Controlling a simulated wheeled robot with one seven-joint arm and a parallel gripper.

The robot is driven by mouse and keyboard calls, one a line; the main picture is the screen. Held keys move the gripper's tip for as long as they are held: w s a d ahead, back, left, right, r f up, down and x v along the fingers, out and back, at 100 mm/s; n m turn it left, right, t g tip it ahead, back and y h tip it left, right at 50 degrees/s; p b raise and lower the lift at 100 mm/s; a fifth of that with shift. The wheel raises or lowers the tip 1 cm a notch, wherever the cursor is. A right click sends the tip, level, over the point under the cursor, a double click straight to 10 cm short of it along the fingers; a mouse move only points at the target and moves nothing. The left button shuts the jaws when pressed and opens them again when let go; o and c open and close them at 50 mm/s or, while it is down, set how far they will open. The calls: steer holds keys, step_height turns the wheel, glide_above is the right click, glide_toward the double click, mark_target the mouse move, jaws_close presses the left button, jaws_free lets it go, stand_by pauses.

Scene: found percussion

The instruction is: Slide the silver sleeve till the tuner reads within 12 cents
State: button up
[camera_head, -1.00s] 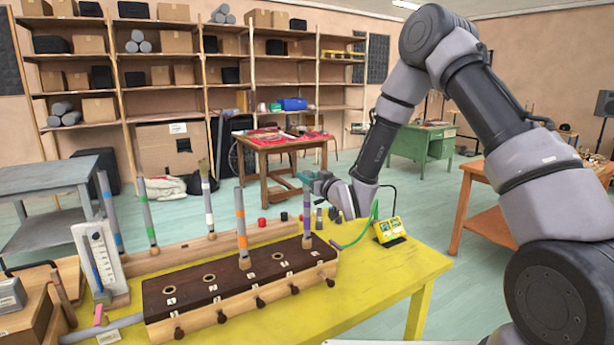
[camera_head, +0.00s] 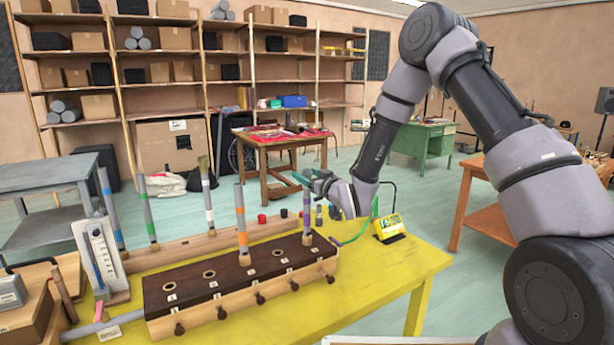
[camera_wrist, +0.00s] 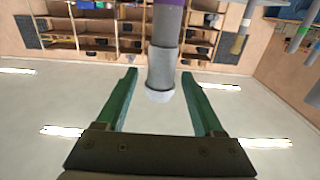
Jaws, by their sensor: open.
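The purple-banded pipe (camera_head: 307,213) stands upright at the right end of the dark-topped wind chest (camera_head: 215,276). In the wrist view the silver sleeve (camera_wrist: 163,67) is at the pipe's pale free end, below the purple band (camera_wrist: 168,20) in that picture. My gripper (camera_head: 302,177) is at the top of this pipe. In the wrist view its green fingers (camera_wrist: 159,75) are open, one on each side of the sleeve, with a gap on both sides. The yellow tuner (camera_head: 388,226) stands on the yellow table to the right; its display is lit but too small to read.
An orange-banded pipe (camera_head: 241,225) stands in the chest to the left. Several other pipes stand along a wooden rack (camera_head: 195,244) behind. Red and dark small pieces (camera_head: 262,219) lie near the gripper. A white gauge (camera_head: 100,258) stands at the left. The yellow table's (camera_head: 385,278) right front is clear.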

steer(key=v, duration=1)
steer(key=s+d+r+m+g+h, duration=0.25)
steer(key=d+r+m+h, duration=0.45)
steer(key=d+r, duration=0.9)
steer(key=s+d+r+m+g, duration=0.1)
steer(key=s+d+r, duration=0.1)
steer(key=s, duration=0.6)
steer(key=s+d+r+m+g, duration=0.1)
steer(key=s+d+r+g, duration=0.1)
steer(key=s, duration=0.6)
steer(key=s+d+r+m+g+h, duration=0.1)
steer(key=s+d, duration=0.3)
steer(key=s, duration=0.4)
steer(key=shift+r+m+g, duration=0.45)
steer(key=shift+m+g, duration=0.05)
steer(key=shift+g, duration=0.15)
steer(key=shift+d, duration=0.1)
stand_by(2.2)
